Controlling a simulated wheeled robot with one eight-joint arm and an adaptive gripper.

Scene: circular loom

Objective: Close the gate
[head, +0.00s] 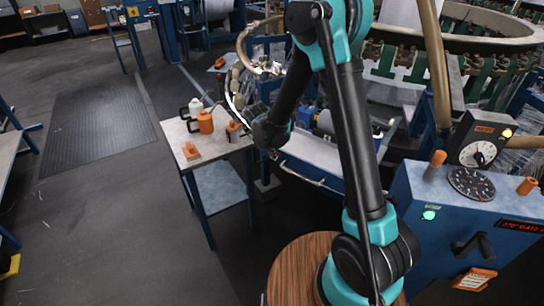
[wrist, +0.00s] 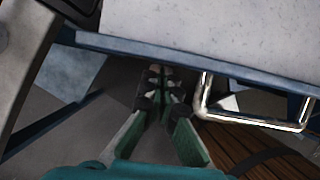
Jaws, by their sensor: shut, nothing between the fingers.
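The gate appears to be the pale panel with a blue edge (head: 322,172) beside the loom, behind my arm in the head view. In the wrist view the panel (wrist: 215,35) fills the top. A chrome bar handle (wrist: 255,122) sticks out from its blue edge; it also shows in the head view (head: 303,179). My gripper (wrist: 162,78) is shut and empty, left of the handle and apart from it, close to the panel's edge. In the head view my gripper (head: 273,154) is small and dark, left of the panel. How far the gate stands open cannot be told.
A small side table (head: 190,152) with orange and white containers stands left of my gripper. A blue control console (head: 420,205) with dials and a display is at right. The loom ring (head: 460,35) is behind. Dark floor at left is mostly free.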

